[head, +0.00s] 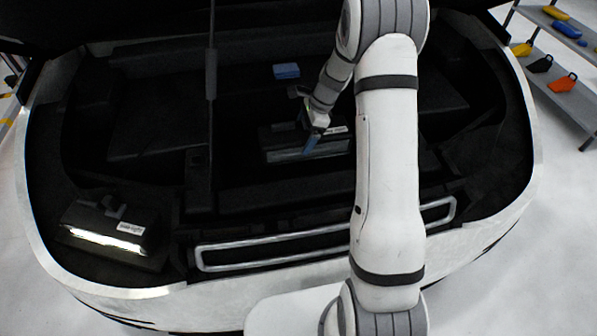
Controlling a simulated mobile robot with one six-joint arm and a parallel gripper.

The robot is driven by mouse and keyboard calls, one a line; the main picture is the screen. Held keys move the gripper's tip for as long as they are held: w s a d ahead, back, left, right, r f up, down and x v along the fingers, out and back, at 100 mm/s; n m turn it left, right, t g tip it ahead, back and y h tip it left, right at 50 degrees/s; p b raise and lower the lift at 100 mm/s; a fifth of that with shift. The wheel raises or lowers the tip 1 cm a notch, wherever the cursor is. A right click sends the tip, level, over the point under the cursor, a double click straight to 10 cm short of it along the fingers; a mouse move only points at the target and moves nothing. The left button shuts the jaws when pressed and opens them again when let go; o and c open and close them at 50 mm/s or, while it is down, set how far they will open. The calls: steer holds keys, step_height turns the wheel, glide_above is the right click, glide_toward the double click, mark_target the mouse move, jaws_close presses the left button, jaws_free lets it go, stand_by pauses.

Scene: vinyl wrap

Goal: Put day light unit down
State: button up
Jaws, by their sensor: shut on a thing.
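The day light unit (285,148) is a dark block with a pale strip along its front and a small white label. It is in the middle of the open front bay of the car. My gripper (307,132) reaches down to it from above and is shut on it; a blue finger shows in front of the unit. My arm hides the area to its right. I cannot tell whether the unit touches the surface below.
A similar unit with a lit white strip (105,240) sits at the bay's front left corner. A blue block (286,71) lies further back. A thin upright rod (211,75) stands left of my gripper. A shelf (570,95) with colored tools stands at the right.

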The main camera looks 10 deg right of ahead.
step_height(320, 180, down, 5)
steer(key=shift+b, duration=1)
steer(key=shift+f+b, duration=0.45)
steer(key=shift+f, duration=4.75)
steer(key=shift+f, duration=0.15)
steer(key=o, duration=1.8)
steer(key=shift+c, duration=0.2)
